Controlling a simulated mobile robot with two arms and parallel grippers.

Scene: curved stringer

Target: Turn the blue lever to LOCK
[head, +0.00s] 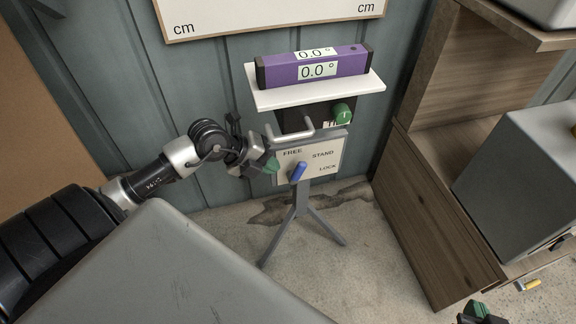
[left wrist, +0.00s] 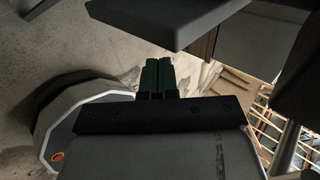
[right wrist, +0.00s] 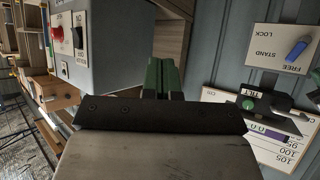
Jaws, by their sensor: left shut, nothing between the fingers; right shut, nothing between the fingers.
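The blue lever (head: 298,172) sits on the front of a pale panel (head: 322,158) marked FREE, STAND and LOCK, on a grey tripod stand. It slants in the head view; which label it points to is hard to tell. The lever (right wrist: 298,48) and panel (right wrist: 272,52) also show at the right of the right wrist view, where FREE and STAND are readable. My left gripper (head: 272,166) is shut and empty, close to the lever's left with a visible gap. My right gripper (head: 477,311) is shut and empty at the lower right, away from the panel.
A purple digital level (head: 314,67) reading 0.0° lies on a white shelf (head: 318,93) above the panel. A light bar handle and a green knob (head: 342,114) are just below it. A wooden cabinet (head: 420,205) with a grey box (head: 525,180) stands at right.

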